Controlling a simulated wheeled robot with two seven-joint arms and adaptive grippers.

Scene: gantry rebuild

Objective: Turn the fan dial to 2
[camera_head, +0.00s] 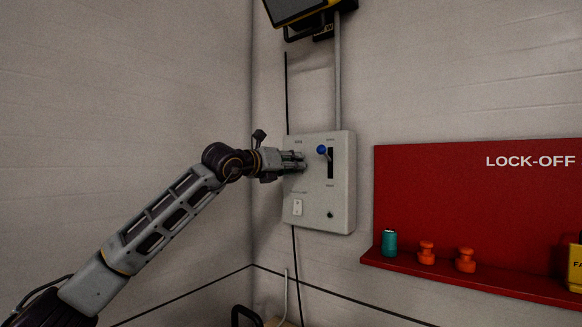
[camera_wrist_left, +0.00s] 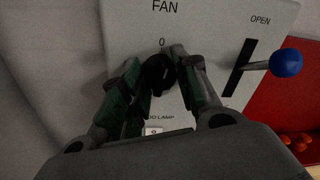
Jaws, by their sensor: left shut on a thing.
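The fan dial (camera_wrist_left: 159,74) is a black round knob on the light grey control panel (camera_head: 313,212), below the word FAN and a "0" mark. My left gripper (camera_head: 301,161) reaches the panel from the left. In the left wrist view my left gripper (camera_wrist_left: 160,72) has a finger on each side of the dial and is shut on it. The dial's pointer direction is hard to make out, and other numbers around it are hidden by the fingers. In the head view the gripper hides the dial. My right gripper is not in view.
A lever with a blue knob (camera_head: 321,149) stands out from a black slot just right of the dial. A white lamp switch (camera_head: 297,207) is below. A red lock-off board (camera_head: 430,190) with a shelf holding small items is at right.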

